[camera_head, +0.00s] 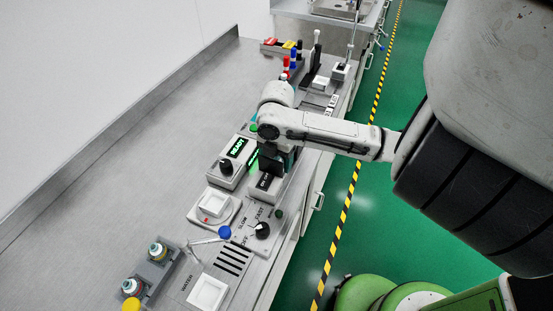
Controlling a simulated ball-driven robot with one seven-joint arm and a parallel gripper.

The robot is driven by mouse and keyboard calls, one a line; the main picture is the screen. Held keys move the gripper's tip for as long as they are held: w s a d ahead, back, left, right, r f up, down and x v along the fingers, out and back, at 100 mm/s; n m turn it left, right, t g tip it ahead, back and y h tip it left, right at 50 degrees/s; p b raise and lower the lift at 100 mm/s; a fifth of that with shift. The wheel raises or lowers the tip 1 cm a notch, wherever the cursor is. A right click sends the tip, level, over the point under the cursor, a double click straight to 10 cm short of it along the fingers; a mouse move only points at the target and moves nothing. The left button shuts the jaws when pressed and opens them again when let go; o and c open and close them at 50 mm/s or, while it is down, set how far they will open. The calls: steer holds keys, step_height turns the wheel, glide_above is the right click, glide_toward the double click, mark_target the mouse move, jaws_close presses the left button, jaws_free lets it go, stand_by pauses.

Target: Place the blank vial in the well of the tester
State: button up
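My gripper (271,166) points down over the right side of the bench, low above a grey box (264,187) with dark lettering. The arm hides the fingertips, so I cannot tell whether they are open or hold a vial. A grey device (230,163) with a lit green READY display and a black knob stands just left of the gripper; it may be the tester. Its well is not clearly visible. I cannot make out the blank vial. Two capped bottles (157,251) sit in a dark grey holder (164,274) at the lower left.
Red and blue items (290,62) stand farther back. The bench's left side (110,190) is clear.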

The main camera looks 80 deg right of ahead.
mark_target(277, 157)
step_height(277, 157, up, 12)
steer(key=shift+r, duration=0.15)
stand_by(0.4)
